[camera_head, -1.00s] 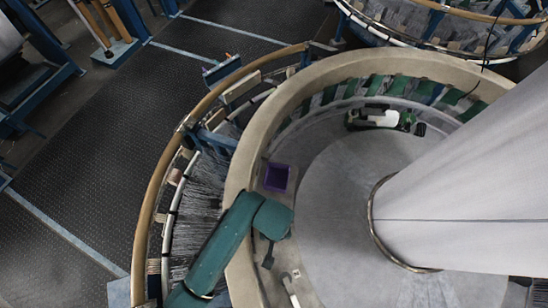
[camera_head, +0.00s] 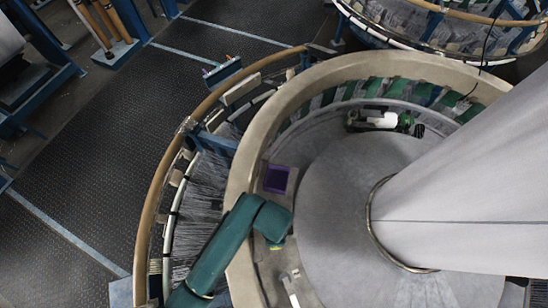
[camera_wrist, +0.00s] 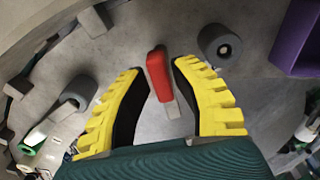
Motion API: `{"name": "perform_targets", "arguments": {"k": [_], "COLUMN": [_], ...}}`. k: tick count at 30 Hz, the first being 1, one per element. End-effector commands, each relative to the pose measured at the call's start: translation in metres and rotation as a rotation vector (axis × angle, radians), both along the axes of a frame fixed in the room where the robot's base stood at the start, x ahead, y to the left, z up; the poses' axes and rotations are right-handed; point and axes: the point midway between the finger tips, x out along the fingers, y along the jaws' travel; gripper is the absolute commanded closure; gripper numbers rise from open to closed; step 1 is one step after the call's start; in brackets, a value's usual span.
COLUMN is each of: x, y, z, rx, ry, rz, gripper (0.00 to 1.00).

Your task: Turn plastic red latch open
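The red latch (camera_wrist: 158,76) shows in the wrist view as a small upright-looking red block on a grey metal stem, near the top middle. My gripper (camera_wrist: 157,70) has its two yellow, black-lined fingers spread apart, one on each side of the latch. The right fingertip is nearer to the latch than the left one; I see no clear contact. In the head view only a bit of yellow of my gripper (camera_head: 276,246) shows below my green arm. The latch is hidden there.
A purple box (camera_wrist: 298,40) is at the right in the wrist view and also in the head view (camera_head: 277,179). Grey cylinders (camera_wrist: 220,44) (camera_wrist: 80,92) stand on either side of the latch. A white-and-green spool (camera_head: 380,119) lies at the loom's far side. The loom's ring rim (camera_head: 258,120) surrounds this area.

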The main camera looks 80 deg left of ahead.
Motion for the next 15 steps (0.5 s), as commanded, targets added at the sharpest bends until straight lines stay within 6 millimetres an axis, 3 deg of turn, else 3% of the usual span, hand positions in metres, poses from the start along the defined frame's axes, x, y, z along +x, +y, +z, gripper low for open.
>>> {"name": "perform_targets", "arguments": {"k": [3, 11, 15], "x": [0.000, 0.001, 0.001], "y": [0.000, 0.000, 0.001], "z": [0.000, 0.003, 0.023], "rx": [0.000, 0.001, 0.003], "ry": [-0.001, -0.003, -0.006], "rz": [0.001, 0.003, 0.003], "gripper": [0.56, 0.56, 0.56]}}
